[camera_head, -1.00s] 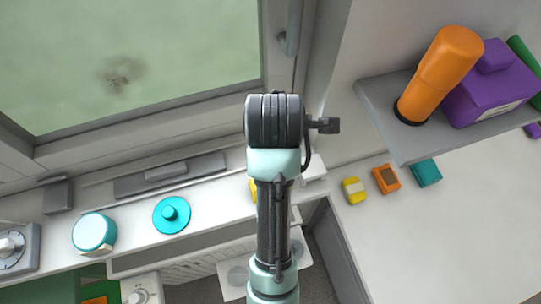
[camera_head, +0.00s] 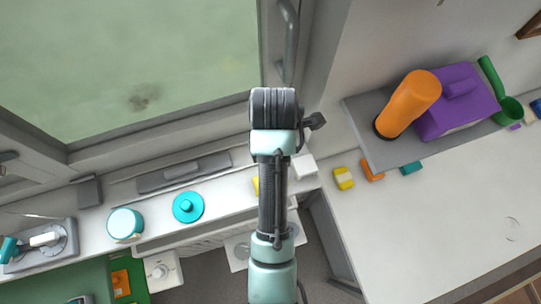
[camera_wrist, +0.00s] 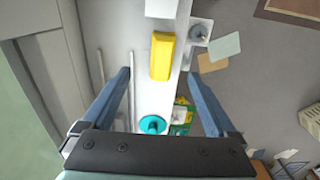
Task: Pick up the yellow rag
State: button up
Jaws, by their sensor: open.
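A yellow block-shaped thing, which looks like the yellow rag (camera_wrist: 162,56), lies on the narrow white ledge in the wrist view. In the head view only a sliver of it (camera_head: 256,186) shows beside my arm, which hides the rest. My gripper (camera_wrist: 157,76) is open and empty above the ledge, its two blue-grey fingers wide apart. The yellow thing is ahead of and between the fingertips in the picture, touching neither. The head view does not show the fingers.
A teal disc with a knob (camera_head: 188,206) and a teal round pot (camera_head: 125,223) stand left on the ledge. The window frame (camera_head: 165,133) borders it. Right, a grey shelf (camera_head: 362,122) carries an orange cylinder (camera_head: 409,103) and a purple box (camera_head: 456,101); a yellow-and-white block (camera_head: 343,178) lies near it.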

notch_tip(320, 180, down, 5)
jog(key=shift+r+p, duration=0.2)
jog(key=shift+p, duration=0.1)
jog(key=shift+s+a+f+p, duration=0.15)
jog(key=shift+f+p, duration=0.25)
jog(key=shift+f, duration=0.95)
jog(key=shift+s+a+f+p, duration=0.15)
jog(key=shift+f+p, duration=0.25)
jog(key=shift+f, duration=0.9)
jog(key=shift+d, duration=0.1)
grip_shut()
